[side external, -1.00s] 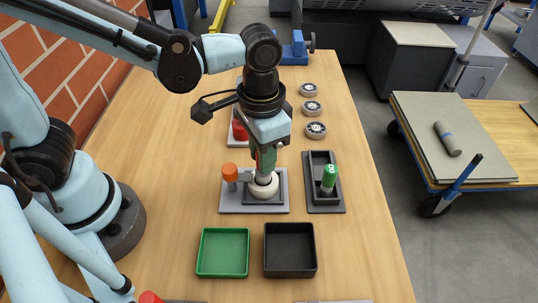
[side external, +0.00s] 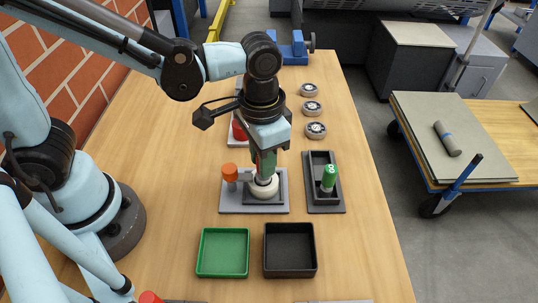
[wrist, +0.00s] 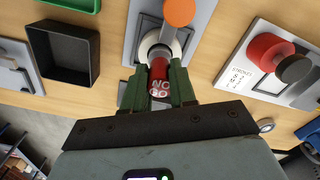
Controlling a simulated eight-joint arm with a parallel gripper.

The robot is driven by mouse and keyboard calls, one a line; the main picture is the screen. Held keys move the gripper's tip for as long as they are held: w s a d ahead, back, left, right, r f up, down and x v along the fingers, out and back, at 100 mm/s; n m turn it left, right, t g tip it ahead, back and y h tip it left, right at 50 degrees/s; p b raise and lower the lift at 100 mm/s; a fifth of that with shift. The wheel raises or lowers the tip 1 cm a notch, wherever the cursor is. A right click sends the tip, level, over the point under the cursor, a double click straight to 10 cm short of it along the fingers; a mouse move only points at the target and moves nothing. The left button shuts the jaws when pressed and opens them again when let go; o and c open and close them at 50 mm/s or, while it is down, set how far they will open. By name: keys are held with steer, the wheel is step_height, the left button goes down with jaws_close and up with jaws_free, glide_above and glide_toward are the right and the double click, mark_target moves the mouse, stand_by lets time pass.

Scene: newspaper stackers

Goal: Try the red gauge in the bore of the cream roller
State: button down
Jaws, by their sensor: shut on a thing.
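The cream roller (side external: 264,191) lies in a grey fixture (side external: 229,207) on the table, beside an orange knob (side external: 229,170). It also shows in the wrist view (wrist: 179,46), beyond the fingertips. My gripper (side external: 265,171) is upright directly over the roller, its green fingers shut on the red gauge (wrist: 159,82). The gauge's red handle carries white "NO GO" lettering. Its grey end points into the roller's middle and meets the bore; how deep it sits I cannot tell. In the side view the fingers mostly hide the gauge.
A green-capped gauge (side external: 329,177) stands in a dark holder (side external: 325,209) to the right. A green tray (side external: 222,274) and a black tray (side external: 290,272) lie in front. Several metal rings (side external: 316,130) lie behind. A red knob (wrist: 270,52) and a dark knob show in the wrist view.

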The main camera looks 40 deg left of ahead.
steer(key=shift+f, duration=0.6)
stand_by(0.7)
steer(key=shift+r, duration=0.15)
stand_by(1.0)
steer(key=shift+r, duration=3.35)
steer(key=shift+w, duration=0.1)
